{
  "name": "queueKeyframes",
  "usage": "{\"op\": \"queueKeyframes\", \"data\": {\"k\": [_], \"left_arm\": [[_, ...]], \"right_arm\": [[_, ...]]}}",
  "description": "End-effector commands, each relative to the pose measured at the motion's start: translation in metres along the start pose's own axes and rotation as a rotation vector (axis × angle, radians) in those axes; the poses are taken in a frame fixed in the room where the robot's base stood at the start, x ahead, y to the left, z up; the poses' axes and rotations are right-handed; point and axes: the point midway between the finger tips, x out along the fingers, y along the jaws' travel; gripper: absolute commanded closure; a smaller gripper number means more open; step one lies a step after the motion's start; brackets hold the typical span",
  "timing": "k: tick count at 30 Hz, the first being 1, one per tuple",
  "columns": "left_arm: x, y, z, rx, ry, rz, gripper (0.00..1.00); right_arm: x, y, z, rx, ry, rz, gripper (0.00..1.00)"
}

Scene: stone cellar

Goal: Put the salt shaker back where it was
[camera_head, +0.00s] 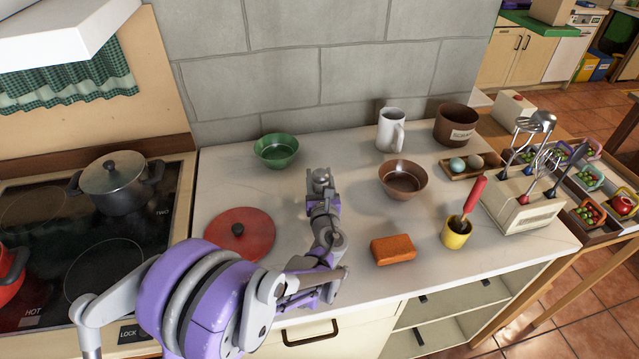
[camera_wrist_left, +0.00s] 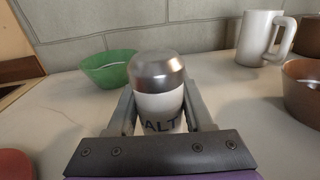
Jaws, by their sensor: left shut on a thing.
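The salt shaker (camera_wrist_left: 160,95) is white with a silver domed cap and dark lettering reading "ALT". It stands upright between the two fingers of my left gripper (camera_wrist_left: 160,115), which is shut on it. In the head view only the shaker's silver cap (camera_head: 321,177) shows clearly, at the tip of my left gripper (camera_head: 322,196), over the middle of the white counter (camera_head: 340,150). I cannot tell whether its base touches the counter. My right gripper is in neither view.
A green bowl (camera_head: 276,150) is behind left, a red lid (camera_head: 240,233) left. A white mug (camera_head: 390,130), brown bowl (camera_head: 403,180) and orange block (camera_head: 392,249) are right. A yellow cup (camera_head: 456,234) and utensil holder (camera_head: 522,208) stand farther right. The stove (camera_head: 75,250) is left.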

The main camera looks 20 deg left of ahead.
Motion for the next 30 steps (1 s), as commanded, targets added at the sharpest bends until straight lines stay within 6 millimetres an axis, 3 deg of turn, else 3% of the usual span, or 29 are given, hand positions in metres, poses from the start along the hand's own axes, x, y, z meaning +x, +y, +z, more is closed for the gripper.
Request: {"op": "queueKeyframes", "data": {"k": [3, 15, 16, 18, 21, 30], "left_arm": [[0.000, 0.000, -0.017, 0.000, 0.000, 0.000, 1.00], [0.000, 0.000, -0.024, 0.000, 0.001, 0.000, 1.00], [0.000, 0.000, -0.023, 0.000, 0.000, 0.000, 0.43], [0.000, 0.000, -0.022, 0.000, 0.000, 0.000, 0.31], [0.000, 0.000, -0.022, 0.000, 0.000, 0.000, 0.19], [0.000, 0.000, -0.020, 0.000, 0.000, 0.000, 0.19]], "right_arm": [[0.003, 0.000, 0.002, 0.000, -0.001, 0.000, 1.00], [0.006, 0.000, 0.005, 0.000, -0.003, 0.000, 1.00], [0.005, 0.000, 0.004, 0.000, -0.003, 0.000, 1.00], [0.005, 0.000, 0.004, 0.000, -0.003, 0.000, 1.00], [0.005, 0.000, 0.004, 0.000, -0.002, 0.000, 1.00], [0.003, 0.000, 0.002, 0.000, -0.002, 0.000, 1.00]]}}
